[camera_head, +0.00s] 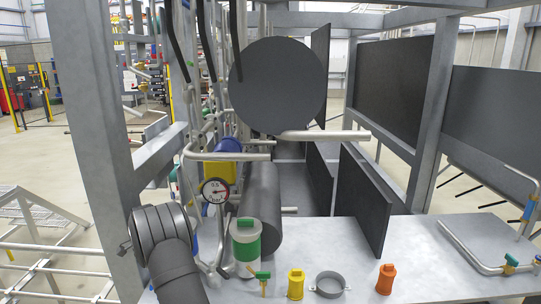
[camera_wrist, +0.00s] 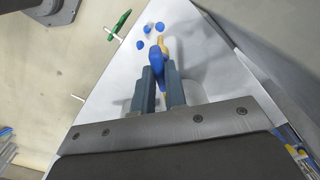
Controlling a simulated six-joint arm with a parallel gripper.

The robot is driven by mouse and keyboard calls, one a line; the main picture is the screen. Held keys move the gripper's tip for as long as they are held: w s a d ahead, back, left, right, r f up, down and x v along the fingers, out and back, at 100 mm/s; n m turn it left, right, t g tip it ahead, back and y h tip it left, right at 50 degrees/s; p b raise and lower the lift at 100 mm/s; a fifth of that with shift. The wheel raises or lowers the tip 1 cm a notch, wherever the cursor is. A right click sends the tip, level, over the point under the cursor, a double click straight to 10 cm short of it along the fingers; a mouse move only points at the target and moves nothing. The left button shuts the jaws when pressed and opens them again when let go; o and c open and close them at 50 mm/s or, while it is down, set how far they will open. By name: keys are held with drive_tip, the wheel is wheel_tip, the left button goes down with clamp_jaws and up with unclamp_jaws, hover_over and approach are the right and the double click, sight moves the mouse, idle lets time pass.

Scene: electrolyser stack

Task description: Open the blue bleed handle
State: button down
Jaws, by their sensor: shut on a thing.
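In the wrist view, the blue handle (camera_wrist: 157,57) stands between the two blue-grey fingers of my gripper (camera_wrist: 159,72). The fingers are shut on it, and its upper end shows beyond the fingertips. A yellow part (camera_wrist: 163,42) sits right beside the handle's top end. The lower part of the handle is hidden between the fingers. I cannot make out my gripper or the held handle in the head view.
In the wrist view, several small blue round parts (camera_wrist: 140,44) and a green handle (camera_wrist: 120,22) lie ahead. In the head view, the grey bench (camera_head: 345,235) bears a green-banded canister (camera_head: 245,242), a yellow part (camera_head: 296,284), a grey clamp ring (camera_head: 330,284) and an orange part (camera_head: 386,279).

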drive_tip(key=shift+n, duration=0.3)
drive_tip(key=n, duration=0.4)
drive_tip(key=shift+n, duration=0.3)
drive_tip(key=shift+n, duration=0.8)
drive_tip(key=c, duration=1.3)
unclamp_jaws()
drive_tip(key=shift+r, duration=3.5)
drive_tip(key=shift+f, duration=0.1)
